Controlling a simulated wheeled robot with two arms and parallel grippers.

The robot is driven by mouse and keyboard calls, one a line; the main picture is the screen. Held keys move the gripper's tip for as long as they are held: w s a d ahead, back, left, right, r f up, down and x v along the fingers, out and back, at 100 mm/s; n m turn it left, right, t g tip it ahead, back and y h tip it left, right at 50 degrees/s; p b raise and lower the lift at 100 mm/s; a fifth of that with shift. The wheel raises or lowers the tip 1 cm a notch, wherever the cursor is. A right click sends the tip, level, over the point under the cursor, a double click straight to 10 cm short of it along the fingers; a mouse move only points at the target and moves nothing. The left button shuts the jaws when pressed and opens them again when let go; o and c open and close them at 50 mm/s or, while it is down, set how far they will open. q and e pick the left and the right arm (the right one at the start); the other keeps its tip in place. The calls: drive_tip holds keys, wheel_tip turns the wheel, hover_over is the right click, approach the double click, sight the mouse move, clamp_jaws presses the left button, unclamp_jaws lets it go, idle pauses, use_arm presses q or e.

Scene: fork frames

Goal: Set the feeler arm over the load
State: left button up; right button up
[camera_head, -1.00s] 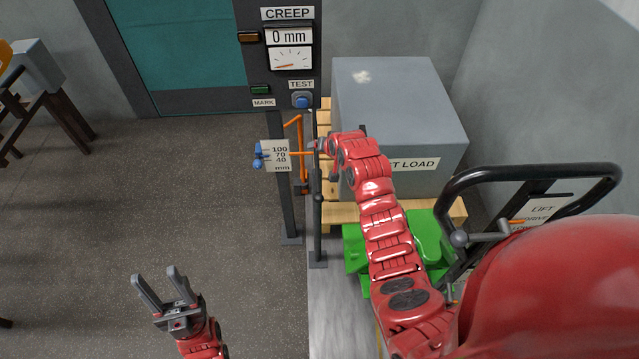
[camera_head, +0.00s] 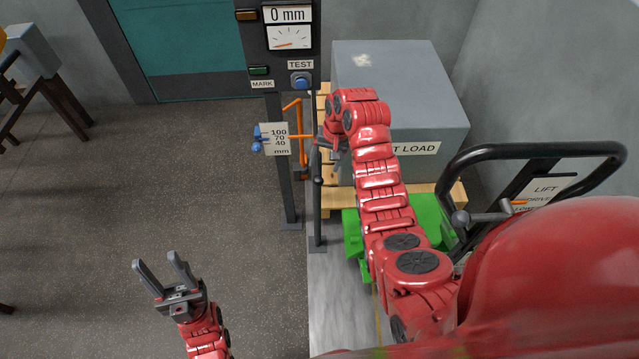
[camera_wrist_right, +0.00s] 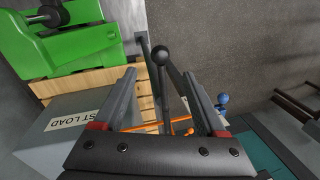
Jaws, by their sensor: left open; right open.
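The orange feeler arm (camera_head: 298,137) is on a dark post beside the load, at a plate marked 100, 70, 40 mm (camera_head: 275,139). Part of it also shows in the right wrist view (camera_wrist_right: 182,122), low between my fingers. The load is a big grey block (camera_head: 400,85) with a partly covered label. My right gripper (camera_head: 327,148) is open, close to the feeler arm and the load's left side; my own arm partly hides it. In the wrist view a black ball-topped lever (camera_wrist_right: 160,80) stands between its fingers. My left gripper (camera_head: 160,265) is open and empty over the floor.
The load sits on a wooden pallet (camera_head: 445,190) above a green lift (camera_head: 430,215). A column carries a 0 mm display (camera_head: 287,15), a blue TEST button (camera_head: 301,81) and a green MARK button (camera_head: 260,71). A black lift handle (camera_head: 540,150) is at right.

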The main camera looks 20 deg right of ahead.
sight(320, 177)
drive_tip(key=f, duration=0.2)
drive_tip(key=f+p, duration=0.1)
drive_tip(key=f, duration=0.1)
drive_tip(key=a+f, duration=0.1)
drive_tip(key=f, duration=0.1)
drive_tip(key=shift+w+f+p, duration=0.1)
drive_tip(key=shift+w+p, duration=0.1)
drive_tip(key=shift+p, duration=0.2)
drive_tip(key=shift+a+f, duration=0.2)
drive_tip(key=shift+f, duration=0.6)
drive_tip(key=shift+w, duration=0.1)
clamp_jaws()
